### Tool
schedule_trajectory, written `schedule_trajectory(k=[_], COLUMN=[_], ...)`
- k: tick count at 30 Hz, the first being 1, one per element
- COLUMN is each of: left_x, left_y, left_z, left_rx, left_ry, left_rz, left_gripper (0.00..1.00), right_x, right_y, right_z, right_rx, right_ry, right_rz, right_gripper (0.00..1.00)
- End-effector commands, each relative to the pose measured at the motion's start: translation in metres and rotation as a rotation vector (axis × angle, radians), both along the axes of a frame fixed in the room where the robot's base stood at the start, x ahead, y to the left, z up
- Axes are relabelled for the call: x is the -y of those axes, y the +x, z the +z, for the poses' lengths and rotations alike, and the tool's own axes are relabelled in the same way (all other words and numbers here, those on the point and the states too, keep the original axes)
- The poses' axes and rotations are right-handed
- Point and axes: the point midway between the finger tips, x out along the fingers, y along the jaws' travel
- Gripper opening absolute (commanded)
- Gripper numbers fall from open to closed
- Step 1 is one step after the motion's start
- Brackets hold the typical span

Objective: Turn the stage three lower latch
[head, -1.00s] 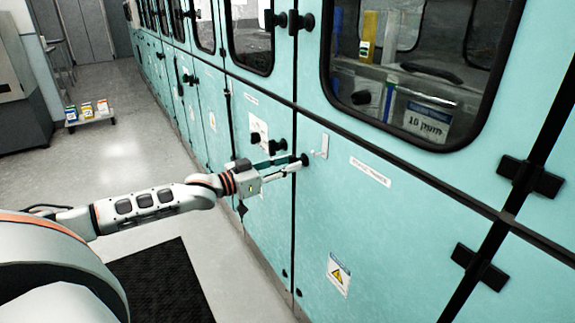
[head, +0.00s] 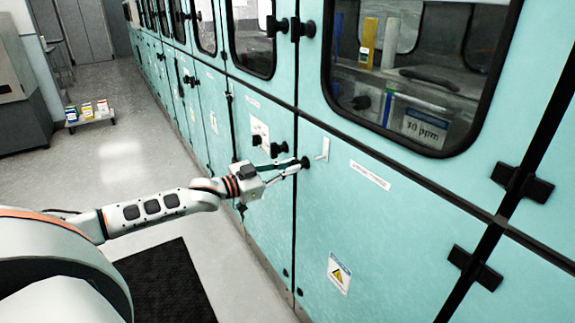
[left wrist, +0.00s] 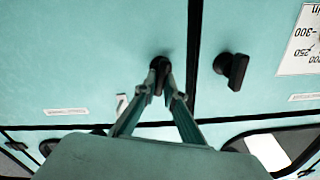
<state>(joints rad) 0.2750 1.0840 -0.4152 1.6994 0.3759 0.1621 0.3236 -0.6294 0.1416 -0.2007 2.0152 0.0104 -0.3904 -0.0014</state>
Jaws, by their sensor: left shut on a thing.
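The black latch (head: 305,162) sits on the teal cabinet's lower door, beside the dark vertical seam. My left gripper (head: 297,168) reaches it from the left, its fingertips closed at the latch. In the left wrist view the two fingers of my left gripper (left wrist: 168,92) converge on the black latch (left wrist: 159,64) and hold it; its lower part is hidden between the tips. The latch's exact turn angle is hard to tell. My right gripper is in neither view.
Another black latch (head: 278,147) sits across the seam; it also shows in the left wrist view (left wrist: 232,68). The grey floor left of the cabinets is open, with a dark mat (head: 165,280).

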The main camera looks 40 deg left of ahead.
Motion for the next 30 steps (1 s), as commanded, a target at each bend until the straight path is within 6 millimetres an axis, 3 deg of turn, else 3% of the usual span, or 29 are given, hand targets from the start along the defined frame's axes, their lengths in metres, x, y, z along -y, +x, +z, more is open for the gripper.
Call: schedule_trajectory(k=[30], left_x=[0.005], left_y=[-0.002], left_z=[-0.005], left_rx=[0.366], left_ry=[0.882], left_rz=[-0.001], left_gripper=[0.0], right_x=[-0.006], right_y=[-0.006], right_z=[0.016], right_rx=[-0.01], right_ry=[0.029], right_rz=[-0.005], right_gripper=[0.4])
